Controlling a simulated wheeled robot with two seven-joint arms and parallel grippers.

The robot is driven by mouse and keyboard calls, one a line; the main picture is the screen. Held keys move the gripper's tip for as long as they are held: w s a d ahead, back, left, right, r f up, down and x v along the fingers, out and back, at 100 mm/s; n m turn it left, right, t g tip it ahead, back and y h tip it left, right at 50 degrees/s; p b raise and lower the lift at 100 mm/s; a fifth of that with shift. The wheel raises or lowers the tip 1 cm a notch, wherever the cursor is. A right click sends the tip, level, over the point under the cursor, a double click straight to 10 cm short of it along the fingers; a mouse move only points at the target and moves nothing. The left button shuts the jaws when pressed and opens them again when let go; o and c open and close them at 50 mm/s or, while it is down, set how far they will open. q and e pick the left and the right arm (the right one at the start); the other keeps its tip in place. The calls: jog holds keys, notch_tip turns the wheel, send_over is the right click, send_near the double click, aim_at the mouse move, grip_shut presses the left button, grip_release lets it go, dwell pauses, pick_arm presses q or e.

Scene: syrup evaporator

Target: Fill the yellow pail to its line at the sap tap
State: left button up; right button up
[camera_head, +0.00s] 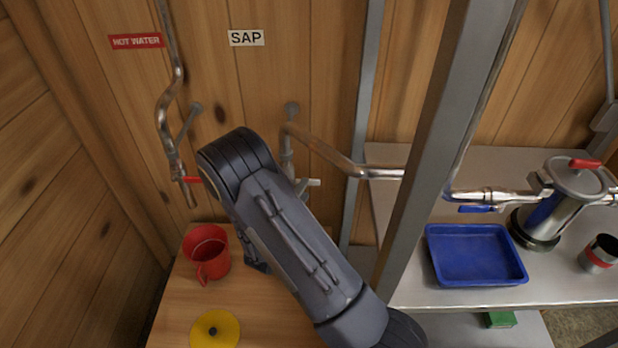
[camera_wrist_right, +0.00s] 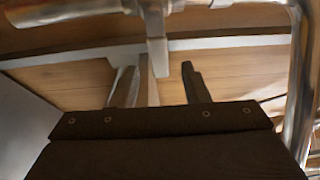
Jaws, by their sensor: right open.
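The sap tap (camera_head: 312,182) has a pale metal lever and sits on a pipe below the SAP sign (camera_head: 246,38). My right arm crosses in front of the wall just left of it and hides most of my right gripper in the head view. In the right wrist view my right gripper (camera_wrist_right: 158,78) is open, and a pale metal lever-like part (camera_wrist_right: 157,58) shows between the fingertips; I cannot tell whether they touch it. My left gripper is out of view.
A red mug (camera_head: 207,254) stands on the wooden table (camera_head: 180,305). The hot water pipe (camera_head: 165,110) hangs at the left with a red handle. A metal post (camera_head: 428,150) stands right of the arm, before a blue tray (camera_head: 475,255) and a metal canister (camera_head: 560,205).

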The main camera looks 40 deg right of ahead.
jog(key=x, duration=0.5)
jog(key=shift+p, duration=0.3)
jog(key=shift+c, duration=0.3)
jog(key=shift+a, duration=0.1)
grip_shut()
